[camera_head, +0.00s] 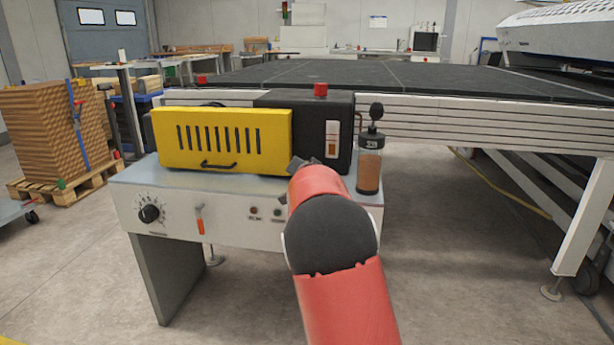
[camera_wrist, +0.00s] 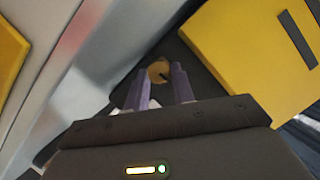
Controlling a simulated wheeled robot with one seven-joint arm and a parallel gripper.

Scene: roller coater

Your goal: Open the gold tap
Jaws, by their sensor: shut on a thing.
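The gold tap (camera_wrist: 158,71) shows in the wrist view as a small round gold piece with a dark notch, against a dark surface. My gripper (camera_wrist: 160,76) has its two purple-grey fingers on either side of the gold tap, shut on it. In the head view my red arm reaches to the right front of the machine, and it hides the tap and my fingertips there.
A yellow slotted cover (camera_head: 222,141) sits on the grey machine bench (camera_head: 180,200), beside a black housing (camera_head: 338,112). A glass cylinder (camera_head: 369,165) stands close right of my arm. A dial (camera_head: 149,213) and an orange lever (camera_head: 200,222) are on the front panel.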

